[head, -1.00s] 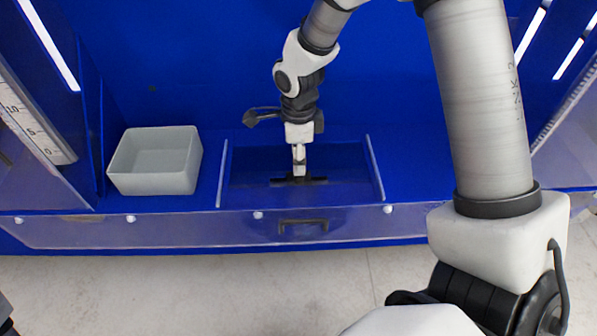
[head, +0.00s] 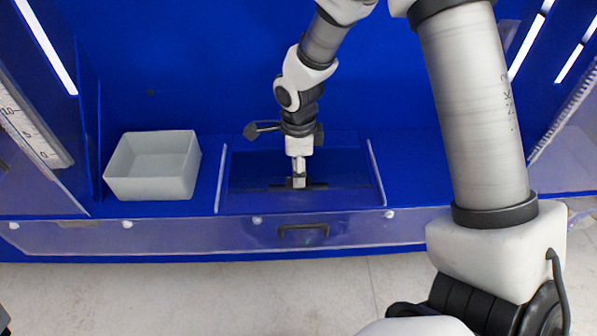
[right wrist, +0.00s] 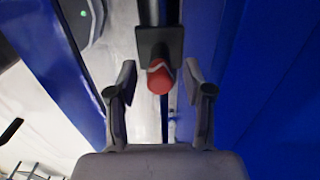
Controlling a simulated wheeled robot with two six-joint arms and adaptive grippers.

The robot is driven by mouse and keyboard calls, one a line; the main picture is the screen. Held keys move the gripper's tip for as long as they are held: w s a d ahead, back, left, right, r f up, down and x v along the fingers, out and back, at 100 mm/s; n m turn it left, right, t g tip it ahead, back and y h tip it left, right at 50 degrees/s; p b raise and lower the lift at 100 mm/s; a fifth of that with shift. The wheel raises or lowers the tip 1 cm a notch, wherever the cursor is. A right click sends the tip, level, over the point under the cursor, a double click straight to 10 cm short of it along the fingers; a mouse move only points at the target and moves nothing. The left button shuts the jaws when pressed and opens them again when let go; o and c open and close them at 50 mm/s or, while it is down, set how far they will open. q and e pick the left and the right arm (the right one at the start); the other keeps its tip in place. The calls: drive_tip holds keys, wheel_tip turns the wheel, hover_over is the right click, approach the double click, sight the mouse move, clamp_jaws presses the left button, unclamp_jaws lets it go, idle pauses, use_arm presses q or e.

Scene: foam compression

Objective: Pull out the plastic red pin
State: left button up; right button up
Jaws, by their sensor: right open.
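The red pin (right wrist: 160,78) shows its round red end in the right wrist view, below a dark square block on a black rod. My right gripper (right wrist: 159,84) is open, with one finger on each side of the red end and a gap on both sides. In the head view my right gripper (head: 298,182) points down into the recess in the blue bench, over a dark bar (head: 318,185). The pin is hidden there. My left gripper is not in view.
A light grey open box (head: 150,185) stands on the blue bench left of the recess. A clear front panel (head: 190,233) with a black handle (head: 303,231) runs along the front edge. Blue walls flank the right gripper closely.

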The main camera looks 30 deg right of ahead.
idle(0.5)
clamp_jaws()
drive_tip(key=shift+r, duration=0.15)
drive_tip(key=shift+r+p, duration=2.6)
drive_tip(key=shift+r, duration=0.25)
